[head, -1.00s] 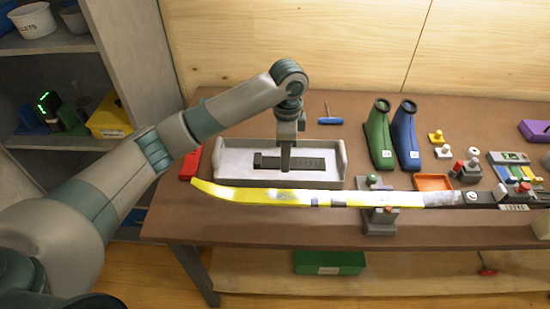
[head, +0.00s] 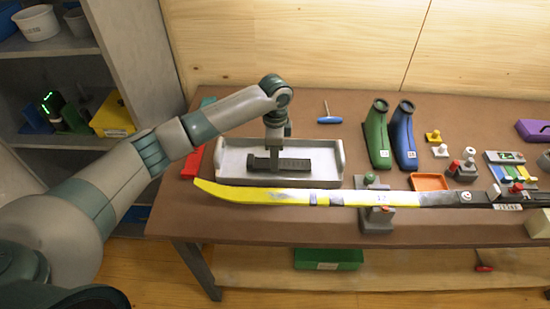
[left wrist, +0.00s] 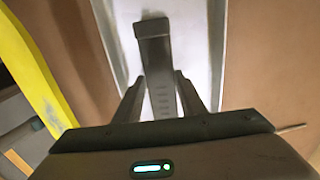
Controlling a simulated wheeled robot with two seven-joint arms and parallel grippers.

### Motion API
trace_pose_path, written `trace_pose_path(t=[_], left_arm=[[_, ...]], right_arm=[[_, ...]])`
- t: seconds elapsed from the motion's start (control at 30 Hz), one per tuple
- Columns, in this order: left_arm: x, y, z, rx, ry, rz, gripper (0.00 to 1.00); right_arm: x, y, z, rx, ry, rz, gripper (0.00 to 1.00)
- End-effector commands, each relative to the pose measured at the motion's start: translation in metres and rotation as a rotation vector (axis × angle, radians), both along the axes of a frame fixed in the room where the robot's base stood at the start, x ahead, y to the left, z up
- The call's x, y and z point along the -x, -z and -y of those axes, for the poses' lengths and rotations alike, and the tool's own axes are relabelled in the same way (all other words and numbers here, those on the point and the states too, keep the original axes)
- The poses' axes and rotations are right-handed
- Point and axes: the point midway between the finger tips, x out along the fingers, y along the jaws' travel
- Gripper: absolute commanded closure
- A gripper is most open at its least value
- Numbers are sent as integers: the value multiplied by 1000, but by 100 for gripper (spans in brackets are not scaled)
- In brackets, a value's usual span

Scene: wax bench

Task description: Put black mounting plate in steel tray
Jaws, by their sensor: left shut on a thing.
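The black mounting plate (head: 294,164) is a long dark bar. It lies lengthwise over the floor of the steel tray (head: 231,163), inside its outline. I cannot tell whether it touches the tray floor. My left gripper (head: 274,158) points down from above and is shut on the plate towards its left end. In the left wrist view, the plate (left wrist: 154,50) sits between the two fingers of the left gripper (left wrist: 160,90), with the pale tray (left wrist: 197,40) behind it. My right gripper is not in view.
A yellow ski (head: 255,195) crosses the bench close in front of the tray. A red object (head: 191,163) is left of the tray. A blue-handled tool (head: 329,120), green boot form (head: 377,138) and blue boot form (head: 403,138) stand behind and right.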

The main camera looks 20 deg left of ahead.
Motion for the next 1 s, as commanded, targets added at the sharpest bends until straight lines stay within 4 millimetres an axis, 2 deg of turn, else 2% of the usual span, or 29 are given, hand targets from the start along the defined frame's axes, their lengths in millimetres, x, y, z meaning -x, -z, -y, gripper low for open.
trace_pose_path(t=[0.03,0.2,0.57,0.6,0.67,1.0], left_arm=[[1,3,0,-1,-1,-3,85],[0,16,0,0,-1,0,85],[0,19,0,0,-1,0,85],[0,19,0,0,0,1,58],[0,19,0,0,0,1,44],[0,18,0,0,0,1,44]], right_arm=[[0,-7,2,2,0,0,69],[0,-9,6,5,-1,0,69],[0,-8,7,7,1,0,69],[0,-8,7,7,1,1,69],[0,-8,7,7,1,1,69],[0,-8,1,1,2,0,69]])
